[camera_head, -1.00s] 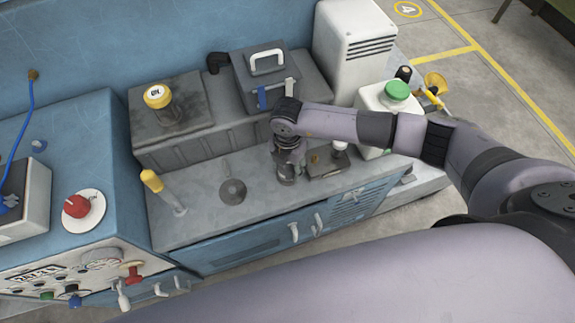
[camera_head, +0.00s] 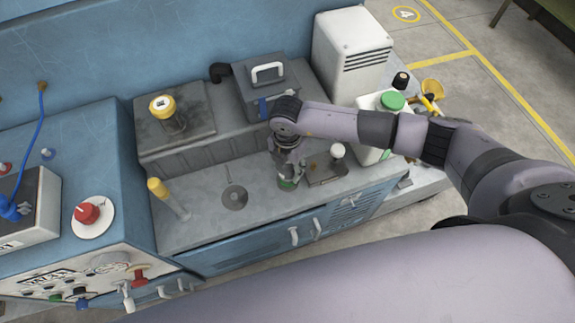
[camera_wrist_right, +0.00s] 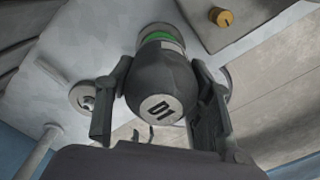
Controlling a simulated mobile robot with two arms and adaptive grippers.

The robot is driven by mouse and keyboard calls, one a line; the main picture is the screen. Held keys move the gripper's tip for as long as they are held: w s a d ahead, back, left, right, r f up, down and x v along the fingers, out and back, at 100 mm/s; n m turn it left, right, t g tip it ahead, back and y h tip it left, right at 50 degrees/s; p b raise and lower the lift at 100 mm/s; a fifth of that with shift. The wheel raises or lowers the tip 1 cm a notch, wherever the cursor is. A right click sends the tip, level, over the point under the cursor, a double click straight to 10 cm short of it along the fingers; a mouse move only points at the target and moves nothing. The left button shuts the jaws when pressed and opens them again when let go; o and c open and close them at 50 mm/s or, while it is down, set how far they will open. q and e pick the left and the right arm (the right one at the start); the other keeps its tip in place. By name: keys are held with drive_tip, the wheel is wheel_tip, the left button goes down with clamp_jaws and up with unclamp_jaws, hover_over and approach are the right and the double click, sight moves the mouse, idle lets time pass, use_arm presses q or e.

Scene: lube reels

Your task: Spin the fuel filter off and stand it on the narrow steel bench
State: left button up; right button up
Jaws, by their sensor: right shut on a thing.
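My right gripper (camera_head: 288,178) points down at the grey worktop of the blue cabinet. In the right wrist view its two fingers (camera_wrist_right: 158,108) are shut on the sides of a dark round-ended filter (camera_wrist_right: 162,82). The filter's near end has a pale disc with dark marks. A green band and a paler ring show at its far end. My left gripper is not in view. I cannot tell which surface is the narrow steel bench.
A flat dark plate with a white knob (camera_head: 337,151) lies right of the gripper. A lidded grey box (camera_head: 265,92) is behind.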

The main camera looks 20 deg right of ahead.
sight(288, 166)
drive_tip(key=shift+r+p, duration=0.95)
drive_tip(key=shift+r, duration=0.65)
